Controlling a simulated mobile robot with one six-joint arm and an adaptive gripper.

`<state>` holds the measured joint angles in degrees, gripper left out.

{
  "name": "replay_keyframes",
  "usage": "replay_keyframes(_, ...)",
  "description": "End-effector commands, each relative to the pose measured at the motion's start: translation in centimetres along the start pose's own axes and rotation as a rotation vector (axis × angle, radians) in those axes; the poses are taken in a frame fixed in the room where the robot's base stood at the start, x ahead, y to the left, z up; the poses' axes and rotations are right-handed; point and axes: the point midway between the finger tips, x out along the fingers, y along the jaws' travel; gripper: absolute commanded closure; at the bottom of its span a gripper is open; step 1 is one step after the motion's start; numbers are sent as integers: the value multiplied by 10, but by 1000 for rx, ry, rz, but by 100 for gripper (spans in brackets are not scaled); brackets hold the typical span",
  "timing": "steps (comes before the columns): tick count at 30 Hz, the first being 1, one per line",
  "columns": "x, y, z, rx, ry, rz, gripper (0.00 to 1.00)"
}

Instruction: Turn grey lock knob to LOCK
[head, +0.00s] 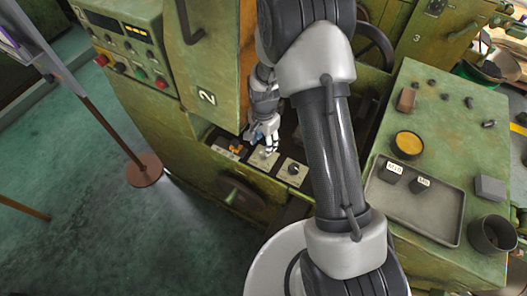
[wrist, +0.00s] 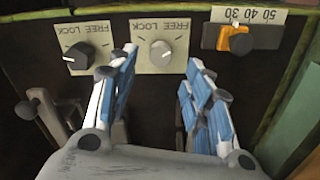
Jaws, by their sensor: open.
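The grey lock knob (wrist: 160,52) sits on a pale plate (wrist: 146,66) marked FREE and LOCK, upside down in the wrist view. I cannot tell for sure which mark it points to. My gripper (wrist: 162,58) is open, its blue-padded fingers spread on either side of the knob's front, with clear gaps and nothing held. In the head view my gripper (head: 262,140) is over the middle plate (head: 262,160) of the recessed panel and largely hides the knob.
A black knob (wrist: 78,56) on a similar FREE/LOCK plate is to the left in the wrist view. An orange slider (wrist: 238,42) with a number scale is to the right. Metal levers (wrist: 45,112) stand at lower left. A tray (head: 445,225) lies on the right-hand machine.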

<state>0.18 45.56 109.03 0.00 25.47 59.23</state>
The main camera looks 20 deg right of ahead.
Motion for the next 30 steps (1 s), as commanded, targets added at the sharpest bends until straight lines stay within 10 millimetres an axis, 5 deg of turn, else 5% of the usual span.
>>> replay_keyframes(3,26,0,0,0,-1,2,54)
replay_keyframes(10,52,0,0,0,0,0,54)
replay_keyframes(21,57,0,0,0,1,-1,54)
replay_keyframes(30,56,0,0,0,1,-1,74)
